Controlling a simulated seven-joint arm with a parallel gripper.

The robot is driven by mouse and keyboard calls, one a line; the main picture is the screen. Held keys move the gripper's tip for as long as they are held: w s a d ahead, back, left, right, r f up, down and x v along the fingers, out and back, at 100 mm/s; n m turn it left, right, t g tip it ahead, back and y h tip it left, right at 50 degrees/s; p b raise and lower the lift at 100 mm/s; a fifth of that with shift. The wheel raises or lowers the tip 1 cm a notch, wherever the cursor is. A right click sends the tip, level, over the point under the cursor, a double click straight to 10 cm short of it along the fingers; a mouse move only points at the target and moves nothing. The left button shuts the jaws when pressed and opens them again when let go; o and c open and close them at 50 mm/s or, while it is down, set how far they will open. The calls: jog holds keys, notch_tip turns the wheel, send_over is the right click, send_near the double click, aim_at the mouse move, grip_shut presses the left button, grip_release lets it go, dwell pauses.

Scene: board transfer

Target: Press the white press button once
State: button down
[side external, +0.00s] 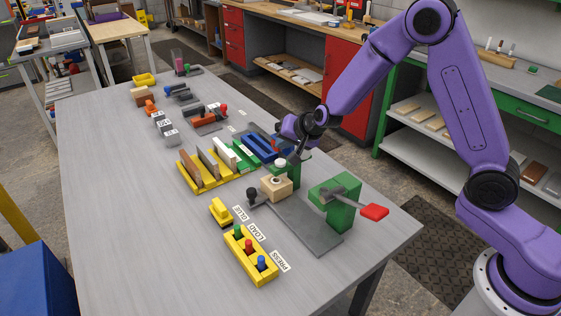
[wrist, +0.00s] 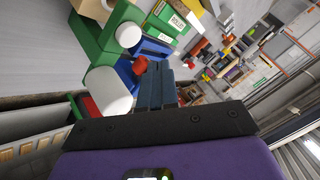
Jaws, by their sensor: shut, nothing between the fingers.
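A yellow button box (side external: 250,255) stands near the front edge of the table. It carries a green button (side external: 239,231), a red button (side external: 248,245) and a blue button (side external: 262,263); the PRESS label (side external: 279,261) lies beside the blue one. A white-topped green cylinder (side external: 280,164) stands behind the wooden block, close to my gripper. In the wrist view a white cylinder (wrist: 105,92) and a white round top (wrist: 129,35) show beside green parts; I cannot tell whether either is a button. My gripper (side external: 296,155) is shut and empty, above the table and away from the button box.
A green press block (side external: 326,207) with a red-handled lever (side external: 374,212) stands at the right on a grey plate (side external: 315,238). A wooden block (side external: 277,187) sits on the plate's far end. A yellow rack (side external: 200,184) holds boards. The table's left front is clear.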

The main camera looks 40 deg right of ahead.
jog(key=shift+r, duration=1.2)
jog(key=shift+s+a+r, duration=0.1)
jog(key=shift+s+a, duration=0.15)
jog(key=shift+a, duration=0.05)
jog(key=s+a+r+n+g+y, duration=0.25)
jog(key=s+n, duration=0.25)
jog(key=s, duration=0.5)
jog(key=s+a+r+n+g+y, duration=0.1)
jog(key=s+a+r+n+g, duration=0.25)
jog(key=s, duration=0.55)
jog(key=s+d+n, duration=0.1)
jog(key=s+n, duration=0.1)
jog(key=s, duration=0.2)
jog(key=s+d+n+g, duration=0.1)
jog(key=s+n, duration=0.1)
jog(key=s, duration=0.2)
jog(key=s+d+n+h, duration=0.1)
jog(key=s+n, duration=0.2)
jog(key=s, duration=0.2)
jog(key=shift+f+g, duration=0.1)
jog(key=shift+g, duration=0.3)
jog(key=s+d+n+g+h, duration=0.1)
jog(key=s+d+n+h, duration=0.2)
jog(key=s+d+n, duration=0.2)
jog(key=shift+s+d+f, duration=0.45)
jog(key=shift+s+d, duration=1.3)
jog(key=shift+s, duration=0.55)
